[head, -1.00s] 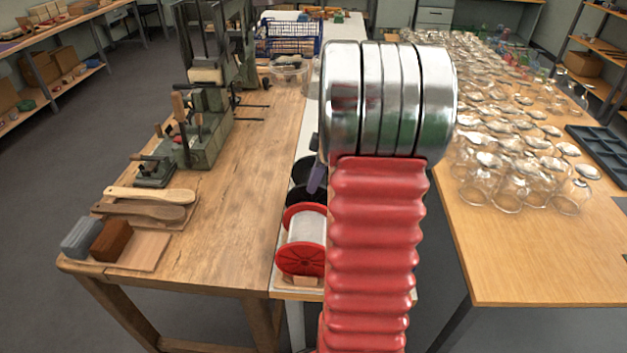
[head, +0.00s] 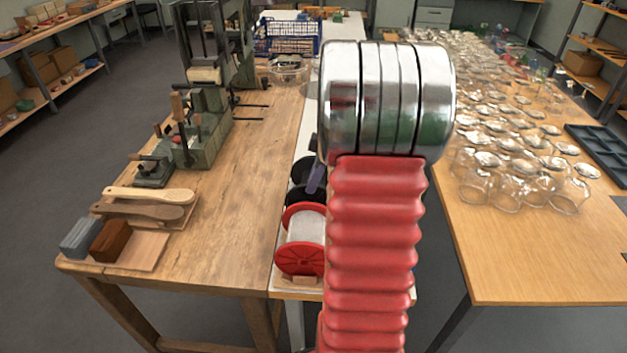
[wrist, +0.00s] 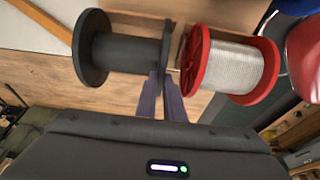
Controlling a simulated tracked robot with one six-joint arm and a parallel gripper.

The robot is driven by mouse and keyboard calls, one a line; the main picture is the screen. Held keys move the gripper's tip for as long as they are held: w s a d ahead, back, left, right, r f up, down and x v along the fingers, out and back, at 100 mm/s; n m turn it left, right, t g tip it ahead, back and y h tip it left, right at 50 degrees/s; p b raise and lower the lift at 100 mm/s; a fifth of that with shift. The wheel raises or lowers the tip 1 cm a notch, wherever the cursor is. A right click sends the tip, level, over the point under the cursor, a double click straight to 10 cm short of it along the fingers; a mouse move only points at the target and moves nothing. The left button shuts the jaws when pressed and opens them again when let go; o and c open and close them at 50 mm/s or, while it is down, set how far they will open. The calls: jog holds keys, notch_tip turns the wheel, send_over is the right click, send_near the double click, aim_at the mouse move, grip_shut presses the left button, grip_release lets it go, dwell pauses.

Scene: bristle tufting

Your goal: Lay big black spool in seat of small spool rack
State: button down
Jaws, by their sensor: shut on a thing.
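The big black spool (wrist: 128,53) lies on its side in the wrist view, its two flanges left and right; it also shows in the head view (head: 302,193), partly hidden by my arm. My gripper (wrist: 164,94) has its purple fingers shut on the flange nearest the red spool. The small spool rack shows as a strip of wood (wrist: 177,42) between the spools and a wooden edge in the head view (head: 299,281). Most of the rack is hidden, so I cannot tell whether the black spool touches its seat.
A red-flanged spool with white filament (wrist: 230,66) lies right beside the black spool. Brushes and blocks (head: 140,205) and a green machine (head: 205,130) stand on the left wooden bench. Many glass jars (head: 520,160) crowd the right table.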

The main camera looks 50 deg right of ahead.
jog(key=shift+f, duration=0.35)
dwell(0.5)
jog(key=c, duration=1.4)
grip_release()
jog(key=shift+r, duration=0.1)
jog(key=shift+r, duration=3.4)
